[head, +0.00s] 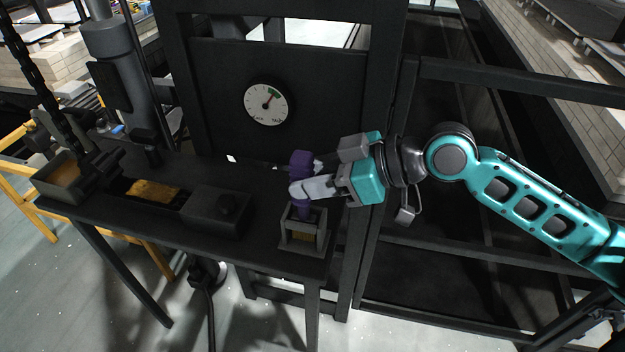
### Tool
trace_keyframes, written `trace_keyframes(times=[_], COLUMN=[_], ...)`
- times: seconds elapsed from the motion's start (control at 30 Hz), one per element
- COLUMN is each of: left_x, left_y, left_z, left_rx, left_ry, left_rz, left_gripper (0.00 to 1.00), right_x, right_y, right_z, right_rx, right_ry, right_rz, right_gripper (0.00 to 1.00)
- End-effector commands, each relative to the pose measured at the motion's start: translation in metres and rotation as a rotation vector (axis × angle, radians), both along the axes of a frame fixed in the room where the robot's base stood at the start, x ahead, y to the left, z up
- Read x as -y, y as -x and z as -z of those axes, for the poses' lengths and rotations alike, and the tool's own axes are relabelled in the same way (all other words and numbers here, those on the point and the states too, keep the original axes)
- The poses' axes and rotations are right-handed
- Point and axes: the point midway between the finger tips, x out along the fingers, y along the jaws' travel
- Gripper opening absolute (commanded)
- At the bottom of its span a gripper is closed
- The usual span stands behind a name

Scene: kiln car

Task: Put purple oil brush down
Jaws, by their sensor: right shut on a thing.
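The purple oil brush (301,162) is upright at the right end of the dark bench. My right gripper (305,188) comes in from the right and is shut on its handle. The brush's lower end is over or inside a small square open-framed holder (303,236) on the bench; I cannot tell whether it touches the bottom. The gripper fingers hide part of the handle. My left gripper is not in view.
The dark bench (262,222) carries a dark box (217,212), an amber-filled slot (153,191) and a tray (60,186) at left. A dark panel with a round gauge (265,104) stands behind. Dark frame rails (470,245) lie at right.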

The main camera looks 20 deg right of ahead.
Motion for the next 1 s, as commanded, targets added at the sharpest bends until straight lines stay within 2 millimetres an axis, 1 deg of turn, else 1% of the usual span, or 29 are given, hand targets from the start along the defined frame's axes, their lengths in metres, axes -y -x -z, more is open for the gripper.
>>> trace_keyframes(times=[0.03,0.2,0.37,0.4,0.67,0.87,0.97,1.0], left_x=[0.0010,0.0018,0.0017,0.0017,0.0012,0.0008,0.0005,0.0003], left_y=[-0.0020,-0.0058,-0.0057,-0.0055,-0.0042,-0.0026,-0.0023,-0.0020], left_z=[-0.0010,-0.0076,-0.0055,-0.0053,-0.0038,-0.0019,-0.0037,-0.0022], left_rx=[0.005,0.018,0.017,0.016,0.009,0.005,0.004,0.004], left_ry=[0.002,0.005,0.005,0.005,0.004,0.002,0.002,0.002], left_rz=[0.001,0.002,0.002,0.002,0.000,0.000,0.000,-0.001], left_gripper=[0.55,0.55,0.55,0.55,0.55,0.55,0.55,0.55], right_x=[-0.0001,0.0000,0.0000,0.0001,0.0001,0.0001,0.0000,0.0025], right_y=[0.0000,-0.0003,-0.0003,-0.0002,-0.0002,-0.0002,-0.0002,0.0009], right_z=[0.0041,0.0033,0.0064,0.0074,0.0066,0.0063,0.0018,0.0026], right_rx=[0.002,0.004,0.003,0.002,0.002,0.002,0.004,0.002], right_ry=[-0.001,0.000,0.000,0.000,0.000,0.000,0.000,0.002], right_rz=[0.000,0.000,0.000,0.000,0.000,0.000,0.000,0.001], right_gripper=[0.00,0.00,0.00,0.37,0.61,0.61,0.61,0.61])
